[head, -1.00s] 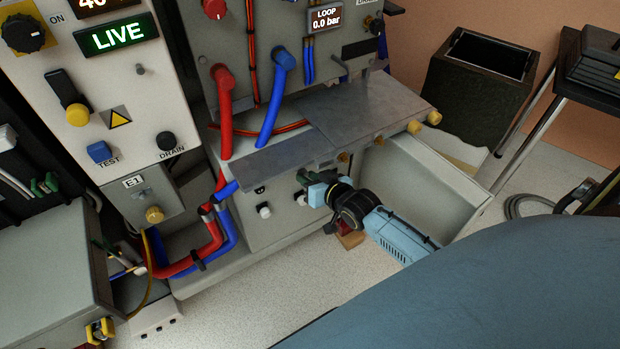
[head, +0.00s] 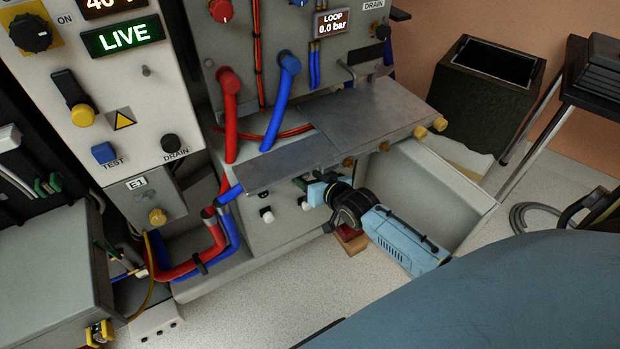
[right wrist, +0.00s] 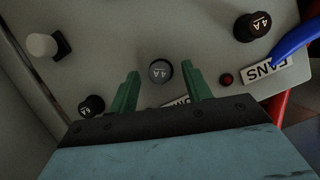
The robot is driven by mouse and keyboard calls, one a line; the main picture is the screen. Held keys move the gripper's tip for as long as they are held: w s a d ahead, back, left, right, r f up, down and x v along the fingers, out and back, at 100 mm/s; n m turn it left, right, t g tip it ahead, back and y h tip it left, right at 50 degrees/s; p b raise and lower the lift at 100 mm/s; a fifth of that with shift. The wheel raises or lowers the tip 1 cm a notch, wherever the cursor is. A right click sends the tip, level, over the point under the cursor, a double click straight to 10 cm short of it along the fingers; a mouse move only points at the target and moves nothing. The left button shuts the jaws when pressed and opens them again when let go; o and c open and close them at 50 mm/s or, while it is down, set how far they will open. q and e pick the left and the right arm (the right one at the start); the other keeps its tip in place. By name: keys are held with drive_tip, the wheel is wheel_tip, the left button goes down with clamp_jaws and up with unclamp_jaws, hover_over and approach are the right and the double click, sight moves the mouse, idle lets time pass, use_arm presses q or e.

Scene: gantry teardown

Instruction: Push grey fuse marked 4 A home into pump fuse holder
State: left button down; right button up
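The grey fuse marked 4 A (right wrist: 160,72) is in the panel face in the right wrist view. It lies between the two green fingertips of my right gripper (right wrist: 164,80), with a visible gap on each side. The right gripper is open and empty, facing the panel. A label beside the fuse is mostly hidden by the gripper body. I cannot tell how deep the fuse sits. In the head view my right gripper (head: 303,183) is under the grey shelf at the lower panel, and the grey fuse is hidden there. My left gripper is not in view.
A dark fuse marked 4 A (right wrist: 252,27), a black fuse (right wrist: 91,106), a white knob (right wrist: 42,46) and a FANS label (right wrist: 263,80) surround it. The metal shelf (head: 290,152) overhangs my right gripper. An open drawer (head: 430,190) stands to its right.

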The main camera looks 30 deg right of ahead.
drive_tip(key=shift+s, duration=0.25)
use_arm(q)
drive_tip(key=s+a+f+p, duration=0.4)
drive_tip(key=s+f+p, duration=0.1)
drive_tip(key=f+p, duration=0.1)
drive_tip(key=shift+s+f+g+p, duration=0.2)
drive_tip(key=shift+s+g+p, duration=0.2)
drive_tip(key=shift+p, duration=0.45)
use_arm(e)
drive_tip(key=f+v, duration=0.1)
drive_tip(key=v, duration=1.5)
drive_tip(key=shift+s, duration=0.55)
drive_tip(key=shift+a, duration=0.15)
